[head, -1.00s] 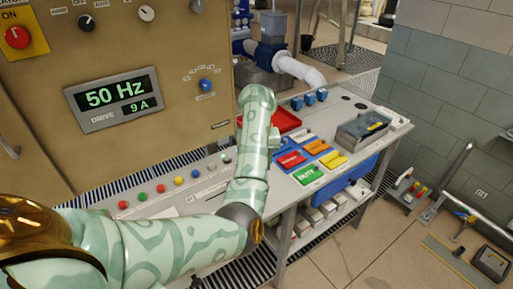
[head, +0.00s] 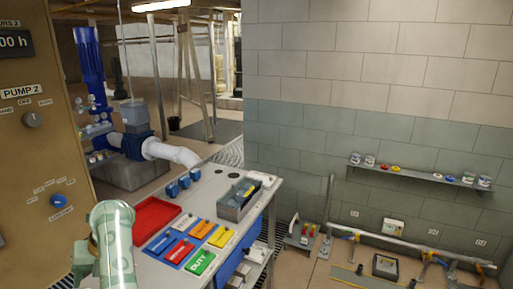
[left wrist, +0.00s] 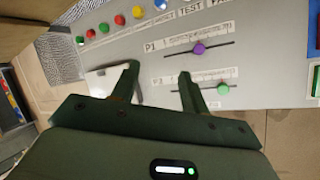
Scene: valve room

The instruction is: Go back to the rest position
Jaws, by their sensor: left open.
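My left gripper (left wrist: 160,82) is open and empty in the left wrist view, its two dark green fingers apart. It hangs over a grey control panel (left wrist: 262,62) with coloured buttons, a purple slider knob (left wrist: 199,48) and a green slider knob (left wrist: 222,88). A white plate lies partly behind the left finger. In the head view only a pale green part of my left arm shows at the lower left, beside the bench; its fingers cannot be made out. My right gripper is in no view.
The bench (head: 211,209) holds a red tray (head: 157,218), coloured tags and a grey box (head: 240,199). A tan cabinet (head: 40,160) stands at the left. A tiled wall (head: 380,110) with a shelf (head: 420,178) is at the right. Tools and a pipe lie low along the wall.

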